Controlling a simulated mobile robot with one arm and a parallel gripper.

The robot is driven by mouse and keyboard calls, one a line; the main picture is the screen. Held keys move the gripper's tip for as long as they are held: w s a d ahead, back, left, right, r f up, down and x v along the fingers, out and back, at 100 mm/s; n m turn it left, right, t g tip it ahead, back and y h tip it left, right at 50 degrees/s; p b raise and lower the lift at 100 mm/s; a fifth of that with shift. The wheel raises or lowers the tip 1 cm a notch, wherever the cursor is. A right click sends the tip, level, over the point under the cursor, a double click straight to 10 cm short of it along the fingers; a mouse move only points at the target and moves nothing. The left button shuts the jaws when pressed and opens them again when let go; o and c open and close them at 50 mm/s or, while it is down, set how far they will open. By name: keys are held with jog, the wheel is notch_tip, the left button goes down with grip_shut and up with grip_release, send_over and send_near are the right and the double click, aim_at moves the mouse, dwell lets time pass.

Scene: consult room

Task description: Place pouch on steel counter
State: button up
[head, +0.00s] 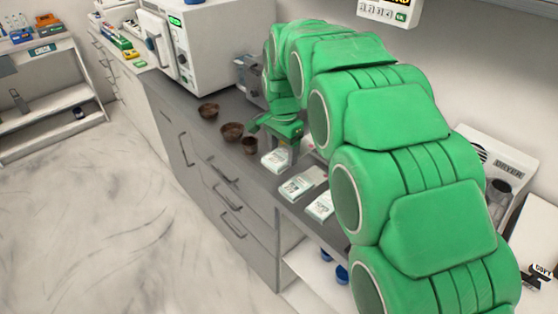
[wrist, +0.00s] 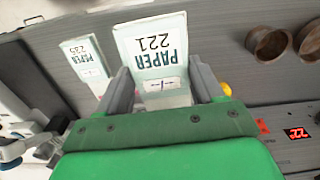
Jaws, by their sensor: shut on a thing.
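My gripper (head: 287,150) is over the counter in the head view, and its fingers (wrist: 162,88) show in the wrist view. It is shut on a white and pale green pouch (wrist: 155,50) marked PAPER 221. The pouch (head: 272,161) shows partly behind the gripper in the head view. I cannot tell whether it touches the surface beneath. The grey steel counter (head: 178,96) runs along the wall and fills much of the wrist view (wrist: 222,32). A second pouch (wrist: 87,62), marked PAPER 235, lies to the left of the held one.
Brown bowls (head: 232,131) stand left of the gripper in the head view. Other pouches (head: 296,187) (head: 320,206) lie to its right. A white oven-like device (head: 190,45) stands farther back. A red-lit display (wrist: 298,133) is at the wrist view's right. My arm hides some counter.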

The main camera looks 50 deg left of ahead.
aim_at(279, 153)
jog(key=shift+w+a+f, duration=0.55)
jog(key=shift+a+f, duration=0.3)
jog(key=shift+f, duration=0.2)
jog(key=shift+w+a+f, duration=0.5)
jog(key=shift+a+f, duration=0.3)
jog(key=shift+f, duration=0.3)
jog(key=shift+w+a+f, duration=0.55)
jog(key=shift+a+f, duration=0.3)
jog(key=shift+f, duration=1.85)
jog(key=o, duration=1)
jog(key=shift+a+f, duration=0.1)
notch_tip(279, 153, up, 12)
jog(key=shift+w+r, duration=0.1)
jog(key=shift+r, duration=0.1)
